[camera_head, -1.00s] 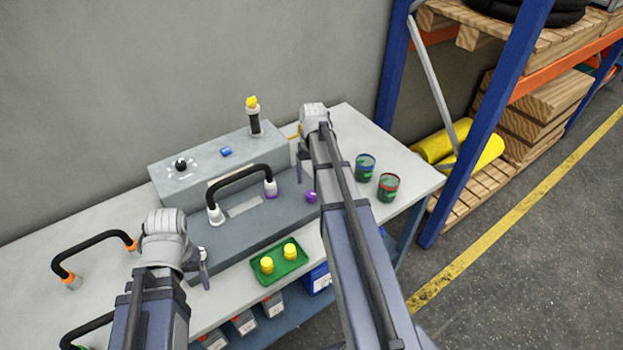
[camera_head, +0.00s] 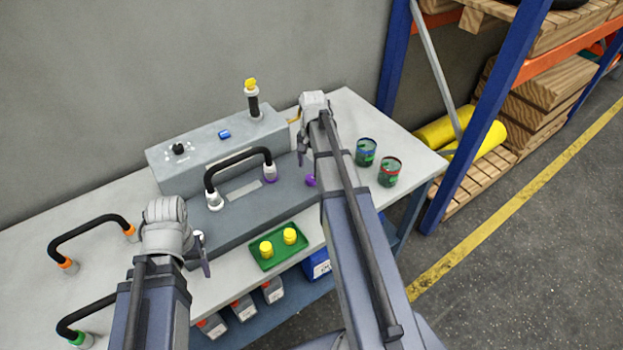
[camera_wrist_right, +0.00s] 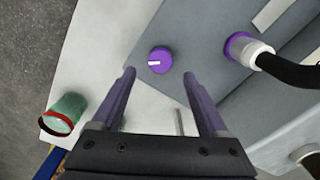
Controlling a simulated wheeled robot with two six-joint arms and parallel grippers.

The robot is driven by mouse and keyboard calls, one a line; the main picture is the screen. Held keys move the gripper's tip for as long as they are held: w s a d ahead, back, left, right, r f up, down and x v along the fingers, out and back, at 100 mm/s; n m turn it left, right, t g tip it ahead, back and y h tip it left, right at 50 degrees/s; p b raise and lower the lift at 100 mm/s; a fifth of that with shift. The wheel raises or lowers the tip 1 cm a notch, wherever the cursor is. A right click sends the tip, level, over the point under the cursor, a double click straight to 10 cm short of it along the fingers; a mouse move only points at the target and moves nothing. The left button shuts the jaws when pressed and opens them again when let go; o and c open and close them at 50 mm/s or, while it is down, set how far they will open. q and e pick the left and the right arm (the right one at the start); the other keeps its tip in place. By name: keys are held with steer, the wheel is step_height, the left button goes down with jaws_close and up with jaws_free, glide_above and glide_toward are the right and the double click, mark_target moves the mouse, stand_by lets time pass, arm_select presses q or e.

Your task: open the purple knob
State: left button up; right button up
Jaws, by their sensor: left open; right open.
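The purple knob (camera_head: 311,180) sits on the lower grey panel of the console, partly hidden by my right arm in the head view. In the right wrist view the purple knob (camera_wrist_right: 159,60) is round with a white mark pointing left. My right gripper (camera_wrist_right: 158,80) is open, and the knob lies just beyond and between its fingertips, not visibly touched. In the head view my right gripper (camera_head: 304,150) is mostly hidden by its own arm. My left gripper (camera_head: 203,255) is open and empty at the console's left front.
A black handle with a purple-ringed end (camera_wrist_right: 243,47) stands beside the knob. A green tray (camera_head: 279,247) with yellow pieces lies in front of the console. Two cans (camera_head: 366,152) (camera_head: 389,172) stand to the right. More black handles (camera_head: 93,238) lie at the left.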

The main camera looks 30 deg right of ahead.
mark_target(312, 177)
arm_select(q)
step_height(312, 177, down, 6)
steer(key=b, duration=0.4)
steer(key=shift+r+b, duration=0.15)
steer(key=shift+b, duration=0.25)
arm_select(e)
step_height(312, 177, down, 6)
steer(key=shift+r, duration=0.15)
jaws_close()
